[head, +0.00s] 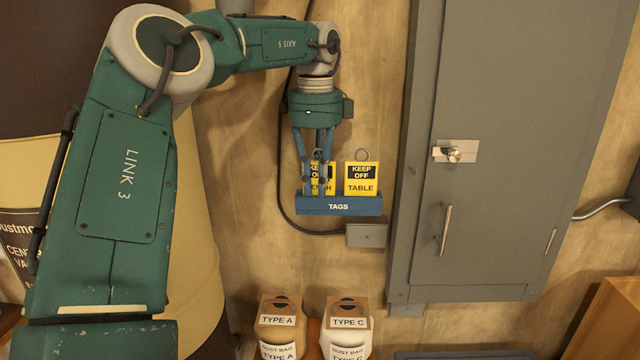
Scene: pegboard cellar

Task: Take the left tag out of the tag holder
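The blue tag holder (352,205), labelled TAGS, is on the wall at the centre. Two yellow tags with black KEEP OFF panels stand upright in it. The left tag (331,172) is partly hidden behind my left gripper's fingers; only parts of its lettering show. The right tag (362,178) reads KEEP OFF TABLE and has a ring at its top. My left gripper (315,190) points down, its fingertips in front of the left tag, just above the holder's front. I cannot tell whether the fingers close on the tag. My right gripper is out of view.
A grey cabinet (490,120) with a lock and handle stands right of the holder. A small grey wall box (367,236) and black cable are near the holder. Below are two dust bags, type A (279,322) and type C (347,322).

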